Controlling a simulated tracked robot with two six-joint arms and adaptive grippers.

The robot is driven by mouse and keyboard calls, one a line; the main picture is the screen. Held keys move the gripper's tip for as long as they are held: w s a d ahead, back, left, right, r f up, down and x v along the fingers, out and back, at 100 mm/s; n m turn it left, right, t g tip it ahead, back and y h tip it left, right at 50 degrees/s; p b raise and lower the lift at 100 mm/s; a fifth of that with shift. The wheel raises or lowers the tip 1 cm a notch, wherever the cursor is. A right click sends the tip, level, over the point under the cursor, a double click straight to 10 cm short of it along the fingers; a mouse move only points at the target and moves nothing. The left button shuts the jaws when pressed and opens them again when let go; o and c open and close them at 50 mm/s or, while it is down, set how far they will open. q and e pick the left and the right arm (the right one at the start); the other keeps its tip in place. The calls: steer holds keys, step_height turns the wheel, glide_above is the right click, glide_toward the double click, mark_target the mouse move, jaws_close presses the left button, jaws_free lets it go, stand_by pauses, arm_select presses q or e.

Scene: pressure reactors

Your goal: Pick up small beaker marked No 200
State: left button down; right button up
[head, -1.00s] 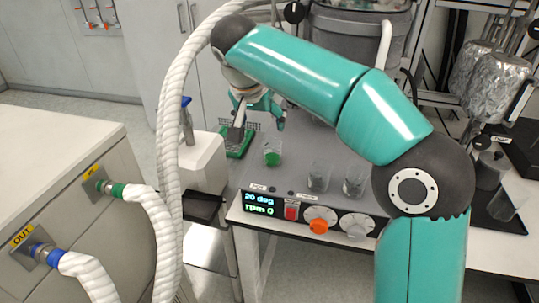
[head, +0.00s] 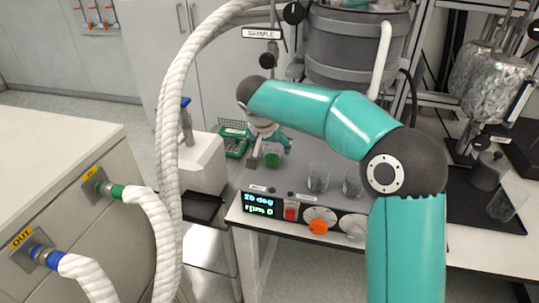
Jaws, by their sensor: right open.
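A small glass beaker with green contents (head: 271,160) stands on the grey top of the stirrer hotplate (head: 292,190), near its back left. Two clear beakers stand to its right, one in the middle (head: 318,177) and one further right (head: 352,182), partly behind my arm. No number can be read on any beaker. My right gripper (head: 269,152) is open at the green beaker, one finger at its left and one at its right in the picture. I cannot tell whether they touch it. My left gripper is not in view.
A green rack (head: 234,144) lies behind and left of the hotplate. A white device (head: 202,163) and thick white hoses (head: 170,130) stand at the left. A grey vessel (head: 357,50) is behind. Silver foil-wrapped flasks (head: 490,80) hang at the right.

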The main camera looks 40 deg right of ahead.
steer(key=c, duration=1.4)
steer(key=shift+o, duration=0.2)
steer(key=shift+r, duration=0.1)
